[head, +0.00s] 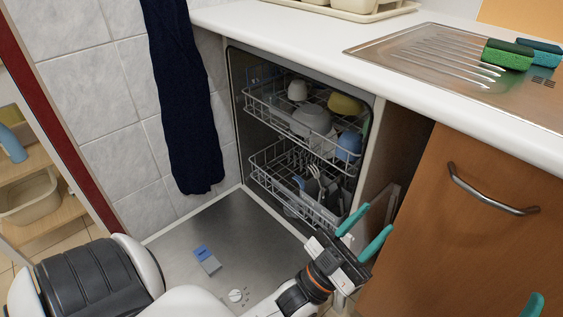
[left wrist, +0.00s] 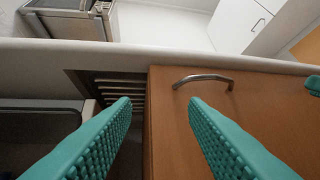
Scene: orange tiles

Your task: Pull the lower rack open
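The lower rack (head: 293,199) is a white wire basket inside the open dishwasher, holding cutlery and dishes. It appears to sit inside the cavity, above the inner end of the lowered door (head: 215,240). My left gripper (head: 378,217) is open and empty, to the right of the rack's near end, with its teal fingers pointing up and right. In the left wrist view the open fingers (left wrist: 159,104) face the counter edge and the wooden cabinet; I cannot make out the rack there. Only a teal fingertip of my right gripper (head: 533,306) shows at the bottom right.
The upper rack (head: 285,112) holds bowls and cups. A wooden cabinet with a metal handle (head: 490,197) stands right of the dishwasher, under the white counter (head: 300,40). A dark towel (head: 185,100) hangs on the left wall. The door's inner face is mostly clear.

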